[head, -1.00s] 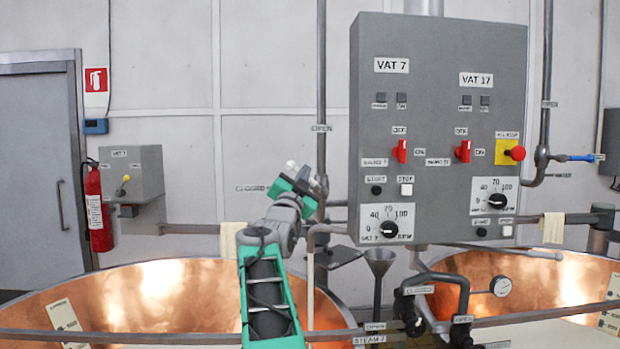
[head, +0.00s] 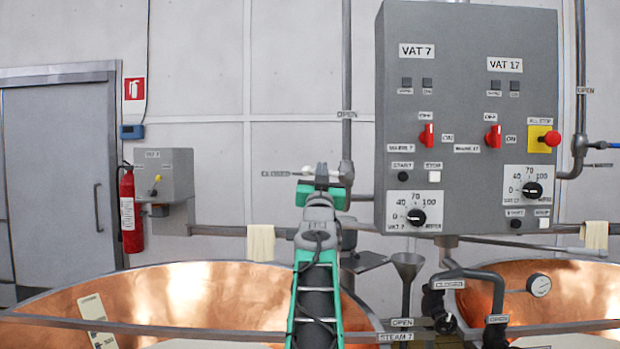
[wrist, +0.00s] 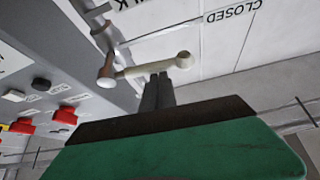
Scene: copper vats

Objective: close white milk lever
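The white milk lever (wrist: 150,67) is a pale bar with a round knob at its end, on a metal pipe fitting, in the wrist view. The knob end points toward the side of the CLOSED label (wrist: 233,12). In the head view the lever's pale end (head: 308,171) shows just left of my gripper (head: 322,172), near the CLOSED label there; the rest is mostly hidden. My gripper's two dark fingers (wrist: 160,76) are together with nothing visible between them. Their tips are right beside the lever bar; I cannot tell whether they touch it.
The grey control panel (head: 470,120) with red switches and knobs stands close on the right. A vertical pipe (head: 347,80) rises behind the gripper. Copper vats (head: 200,290) lie below, with a rail (head: 180,327) in front. A funnel (head: 407,265) stands right of my arm.

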